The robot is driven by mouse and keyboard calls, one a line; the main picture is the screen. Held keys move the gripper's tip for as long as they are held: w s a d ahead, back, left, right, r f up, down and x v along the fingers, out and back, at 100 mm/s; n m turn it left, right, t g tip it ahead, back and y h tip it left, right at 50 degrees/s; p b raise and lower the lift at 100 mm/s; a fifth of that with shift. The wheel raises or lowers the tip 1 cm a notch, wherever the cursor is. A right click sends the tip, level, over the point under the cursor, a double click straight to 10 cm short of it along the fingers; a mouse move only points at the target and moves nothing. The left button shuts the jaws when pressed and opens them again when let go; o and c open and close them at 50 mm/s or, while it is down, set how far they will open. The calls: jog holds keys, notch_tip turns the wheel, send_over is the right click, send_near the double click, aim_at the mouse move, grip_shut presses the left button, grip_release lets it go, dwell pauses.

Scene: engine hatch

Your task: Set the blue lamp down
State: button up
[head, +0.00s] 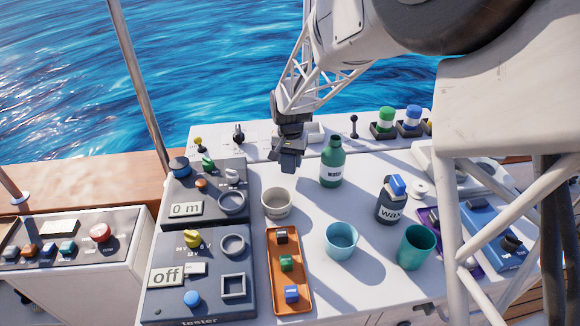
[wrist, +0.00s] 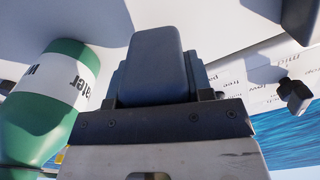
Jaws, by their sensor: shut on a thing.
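A blue lamp with a white band (head: 411,118) stands in a dark base on the back ledge, right of a green one. My gripper (head: 287,160) is left of it, over the white worktop just behind the off-white cup. Its dark fingers look closed. In the wrist view the gripper (wrist: 155,70) fills the middle, and its near finger covers whatever is between the jaws. I cannot make out the held thing, nor whether it is a blue lamp.
A green bottle (head: 332,163) stands close right of my gripper; the off-white cup (head: 276,204) is in front. Around them are a dark tester panel (head: 212,290), an orange tray (head: 271,262), teal cups (head: 342,243), and a wax bottle (head: 390,203). A lever (head: 354,127) stands behind.

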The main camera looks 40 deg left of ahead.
aim_at(290, 166)
jog(key=shift+f, duration=1.5)
jog(key=shift+f, duration=0.15)
jog(key=o, duration=1)
notch_tip(290, 166, up, 12)
jog(key=shift+r, duration=0.15)
